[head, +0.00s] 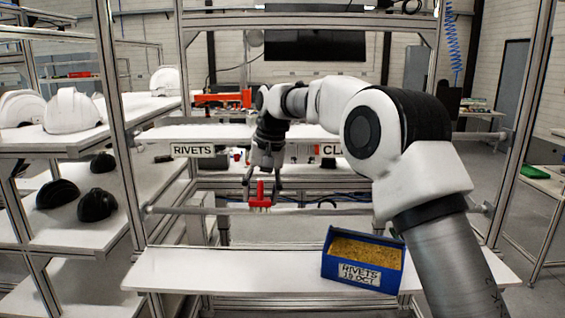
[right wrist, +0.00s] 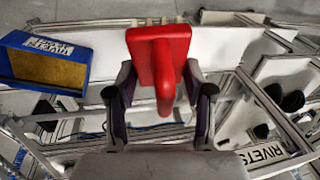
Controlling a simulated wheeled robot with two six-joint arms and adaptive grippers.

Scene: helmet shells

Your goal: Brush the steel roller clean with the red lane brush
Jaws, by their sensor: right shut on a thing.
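My right gripper (head: 262,182) is shut on the red lane brush (head: 260,198) and points down. In the right wrist view the brush's red handle and block (right wrist: 160,55) show between the two fingers (right wrist: 160,92). The steel roller (head: 340,211) is a long grey bar that runs level across the frame, above the white front shelf. The brush's lower end overlaps the roller in the head view; I cannot tell whether they touch. The bristles are mostly hidden in the right wrist view. My left gripper is not in view.
Metal posts (head: 121,130) frame the station. White helmet shells (head: 72,110) and black ones (head: 97,204) lie on shelves at left.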

